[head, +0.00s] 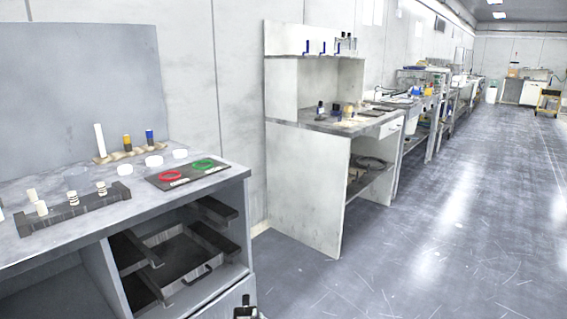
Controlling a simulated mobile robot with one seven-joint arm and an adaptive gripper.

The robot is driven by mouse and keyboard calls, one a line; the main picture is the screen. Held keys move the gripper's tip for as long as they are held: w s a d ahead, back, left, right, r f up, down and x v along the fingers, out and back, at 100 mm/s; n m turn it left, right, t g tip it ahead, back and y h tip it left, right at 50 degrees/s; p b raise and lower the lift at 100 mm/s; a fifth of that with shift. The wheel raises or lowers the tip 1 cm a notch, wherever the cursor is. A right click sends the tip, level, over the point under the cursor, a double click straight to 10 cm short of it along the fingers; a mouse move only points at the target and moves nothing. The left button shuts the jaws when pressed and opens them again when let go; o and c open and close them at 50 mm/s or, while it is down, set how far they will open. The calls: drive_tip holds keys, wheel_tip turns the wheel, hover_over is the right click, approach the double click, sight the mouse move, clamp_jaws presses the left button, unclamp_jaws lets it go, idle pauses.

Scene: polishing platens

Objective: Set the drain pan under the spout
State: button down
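A dark, shallow pan-like tray (172,254) with a handle on its front edge sits inside the open bay of the near left bench; it may be the drain pan. Dark rails run beside and above it and hide parts of it. I cannot make out a spout for certain. A small dark piece at the bottom edge, in front of the bench's lower right corner, looks like the tip of my gripper (245,312). It is mostly cut off by the frame, so its fingers and any hold are not shown. It is apart from the tray.
The near bench top (95,215) bears a dark rack (75,208) of pale pegs, white discs (154,161), and a dark board (187,175) with red and green rings. A white workstation (305,190) stands beyond. The floor (440,240) to the right is clear.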

drive_tip(key=s+d+f, duration=0.3)
drive_tip(key=f, duration=0.3)
drive_tip(key=s+d+f+m+h, duration=0.1)
drive_tip(key=s+d+f, duration=0.3)
drive_tip(key=f, duration=0.3)
drive_tip(key=shift+s+d+f+h, duration=0.2)
drive_tip(key=shift+f+h, duration=0.1)
drive_tip(key=shift+d, duration=0.15)
